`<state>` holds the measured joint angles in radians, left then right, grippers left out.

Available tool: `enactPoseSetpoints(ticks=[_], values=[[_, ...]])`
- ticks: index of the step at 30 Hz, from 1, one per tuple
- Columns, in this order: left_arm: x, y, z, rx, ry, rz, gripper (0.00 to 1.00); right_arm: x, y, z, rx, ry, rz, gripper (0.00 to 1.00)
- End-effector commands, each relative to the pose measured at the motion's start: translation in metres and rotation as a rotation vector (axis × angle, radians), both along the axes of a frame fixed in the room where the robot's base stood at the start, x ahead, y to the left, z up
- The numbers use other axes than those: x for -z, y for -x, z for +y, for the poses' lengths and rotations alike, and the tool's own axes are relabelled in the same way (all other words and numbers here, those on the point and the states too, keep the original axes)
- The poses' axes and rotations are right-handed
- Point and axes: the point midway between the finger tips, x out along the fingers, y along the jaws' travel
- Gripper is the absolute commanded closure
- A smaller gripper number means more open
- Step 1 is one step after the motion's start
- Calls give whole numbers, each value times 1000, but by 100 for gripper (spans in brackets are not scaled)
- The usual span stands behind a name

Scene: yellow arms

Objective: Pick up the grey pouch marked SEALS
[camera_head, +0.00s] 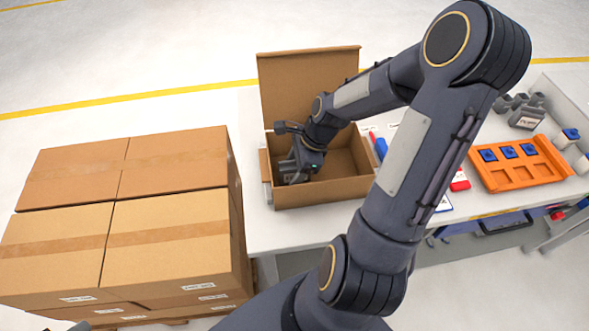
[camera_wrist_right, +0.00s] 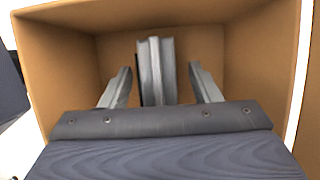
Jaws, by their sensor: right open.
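A grey item (camera_wrist_right: 157,62), seen edge-on, stands upright inside the open cardboard box (camera_wrist_right: 70,35). No marking on it is readable, so I cannot tell for sure that it is the SEALS pouch. My right gripper (camera_wrist_right: 162,88) is open, with one finger on each side of the grey item and a gap to each. In the head view my right gripper (camera_head: 298,172) is down inside the left part of the box (camera_head: 345,187); the arm hides part of the box. My left gripper is not clearly in view.
Stacked closed cartons (camera_head: 165,235) stand left of the white table (camera_head: 285,235). The box's flap (camera_head: 300,85) stands up behind my wrist. An orange tray (camera_head: 515,175) with blue parts lies at right, near a grey labelled item (camera_head: 526,119). Box walls surround the gripper closely.

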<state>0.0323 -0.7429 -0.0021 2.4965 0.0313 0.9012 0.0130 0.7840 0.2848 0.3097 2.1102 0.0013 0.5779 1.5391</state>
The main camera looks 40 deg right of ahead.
Motion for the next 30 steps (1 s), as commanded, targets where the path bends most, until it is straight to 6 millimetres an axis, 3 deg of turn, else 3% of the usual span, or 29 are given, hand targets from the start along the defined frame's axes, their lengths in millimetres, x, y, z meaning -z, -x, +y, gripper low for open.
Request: enactPoseSetpoints(ticks=[4,15,24,30], values=[[0,0,0,0,0,0,71,0,0,0,0,0,0,46],[0,0,0,0,0,0,71,-1,0,0,-1,1,-1,92],[0,0,0,0,0,0,71,-3,0,0,0,2,-1,92],[-1,0,0,0,0,0,71,-23,-1,-1,0,5,-5,92]])
